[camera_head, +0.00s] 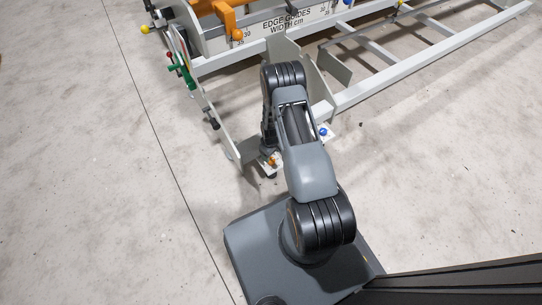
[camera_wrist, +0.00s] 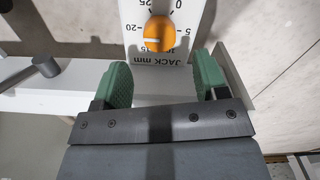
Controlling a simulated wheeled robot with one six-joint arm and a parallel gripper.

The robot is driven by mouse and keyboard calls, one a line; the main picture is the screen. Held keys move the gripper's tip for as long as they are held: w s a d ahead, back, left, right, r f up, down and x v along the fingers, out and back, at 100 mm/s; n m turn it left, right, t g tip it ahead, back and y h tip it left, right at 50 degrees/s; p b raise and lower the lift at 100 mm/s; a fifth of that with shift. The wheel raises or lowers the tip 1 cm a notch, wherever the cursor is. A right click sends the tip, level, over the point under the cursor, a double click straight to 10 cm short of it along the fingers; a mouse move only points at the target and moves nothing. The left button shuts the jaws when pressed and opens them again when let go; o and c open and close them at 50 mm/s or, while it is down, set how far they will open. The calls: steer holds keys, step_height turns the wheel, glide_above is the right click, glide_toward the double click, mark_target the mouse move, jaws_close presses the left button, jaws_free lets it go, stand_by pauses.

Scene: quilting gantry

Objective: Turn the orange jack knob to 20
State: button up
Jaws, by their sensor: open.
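The orange jack knob (camera_wrist: 159,33) is at the top middle of the wrist view, on a white dial plate (camera_wrist: 187,14) marked JACK mm. The lettering appears upside down. A pale mark on the knob points to the left, near 20 and 15; which it meets exactly I cannot tell. My gripper (camera_wrist: 160,80) is open, its green pads apart below the knob in the picture, with nothing between them. In the head view a small orange knob (camera_head: 273,161) shows beside the end of my arm, which partly hides its plate.
A blue knob (camera_head: 323,132) is right of my arm. A green handle (camera_head: 180,68) and a larger orange handle (camera_head: 227,17) are on the gantry frame. A pale rail (camera_head: 440,55) runs to the upper right. The floor at left is clear.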

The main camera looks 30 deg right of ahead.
mark_target(271, 160)
step_height(271, 160, up, 8)
steer(key=p, duration=0.2)
steer(key=shift+p, duration=0.3)
